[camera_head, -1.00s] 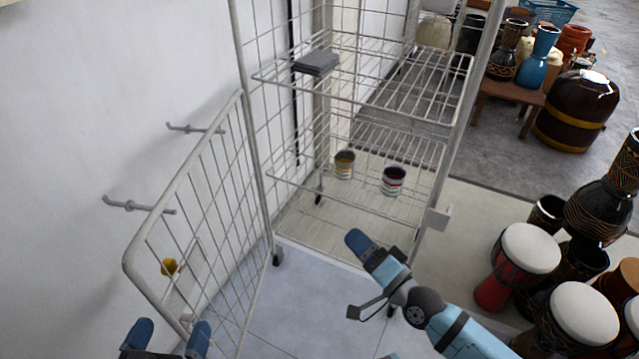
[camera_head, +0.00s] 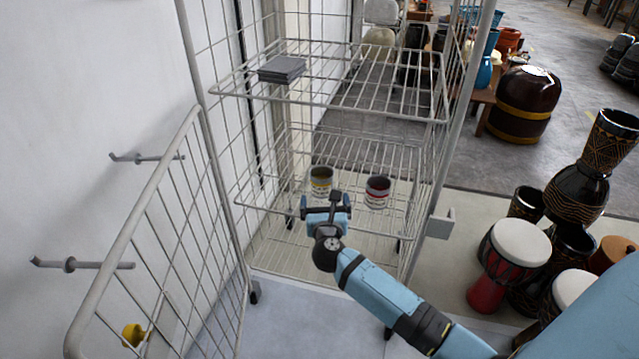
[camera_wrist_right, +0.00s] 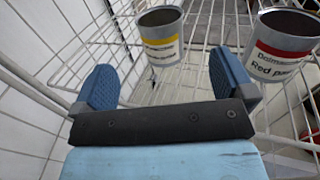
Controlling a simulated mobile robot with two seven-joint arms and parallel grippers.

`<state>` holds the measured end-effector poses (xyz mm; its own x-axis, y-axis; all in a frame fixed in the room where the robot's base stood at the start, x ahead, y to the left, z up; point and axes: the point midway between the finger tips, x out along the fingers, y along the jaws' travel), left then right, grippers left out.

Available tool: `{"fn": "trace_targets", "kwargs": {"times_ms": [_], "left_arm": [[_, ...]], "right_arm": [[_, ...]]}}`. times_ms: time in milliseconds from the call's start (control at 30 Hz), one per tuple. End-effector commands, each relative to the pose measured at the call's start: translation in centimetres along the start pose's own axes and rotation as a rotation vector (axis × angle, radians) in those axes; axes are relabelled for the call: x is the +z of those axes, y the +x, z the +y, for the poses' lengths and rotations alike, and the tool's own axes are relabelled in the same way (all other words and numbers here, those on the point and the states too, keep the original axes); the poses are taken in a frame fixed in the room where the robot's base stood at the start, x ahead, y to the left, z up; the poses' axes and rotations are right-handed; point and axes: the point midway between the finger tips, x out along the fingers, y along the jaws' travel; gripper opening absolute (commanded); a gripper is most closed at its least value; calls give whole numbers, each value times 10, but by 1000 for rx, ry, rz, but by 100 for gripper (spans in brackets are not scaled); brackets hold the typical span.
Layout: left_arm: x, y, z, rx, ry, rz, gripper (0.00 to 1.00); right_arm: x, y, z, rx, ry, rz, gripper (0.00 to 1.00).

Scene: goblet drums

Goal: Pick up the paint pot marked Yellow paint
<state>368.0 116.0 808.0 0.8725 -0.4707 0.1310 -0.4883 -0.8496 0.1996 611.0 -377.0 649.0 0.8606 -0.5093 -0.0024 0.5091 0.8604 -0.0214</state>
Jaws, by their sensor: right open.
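The yellow paint pot (camera_head: 321,180), a grey can with a yellow-and-white label, stands on the middle wire shelf of the cage trolley. It also shows in the right wrist view (camera_wrist_right: 161,36), just beyond and between my fingers. My right gripper (camera_head: 325,202) is open and empty, in front of the pot and apart from it. Its two blue fingers (camera_wrist_right: 166,82) show in the right wrist view. The left gripper is out of view.
A red paint pot (camera_head: 377,192) stands just right of the yellow one. Grey slabs (camera_head: 282,69) lie on the shelf above. The trolley's mesh door (camera_head: 165,240) stands open at left. Several drums (camera_head: 515,252) stand on the floor at right.

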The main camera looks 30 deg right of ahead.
Motion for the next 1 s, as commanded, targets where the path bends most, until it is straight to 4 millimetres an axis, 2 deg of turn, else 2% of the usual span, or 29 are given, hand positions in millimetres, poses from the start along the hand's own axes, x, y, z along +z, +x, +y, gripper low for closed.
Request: {"fn": "trace_targets", "kwargs": {"times_ms": [33,200,467,700,833,1000], "left_arm": [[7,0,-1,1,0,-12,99],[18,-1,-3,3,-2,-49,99],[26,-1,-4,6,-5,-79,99],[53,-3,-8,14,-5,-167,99],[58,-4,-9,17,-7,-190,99],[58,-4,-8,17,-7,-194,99]], "right_arm": [[-1,12,0,1,-2,-4,100],[-1,43,0,2,-4,-4,100],[-1,64,0,3,-5,-4,100],[-3,99,0,3,-7,-6,100],[-2,109,1,3,-5,-4,100],[-1,110,1,4,-5,-3,100]]}}
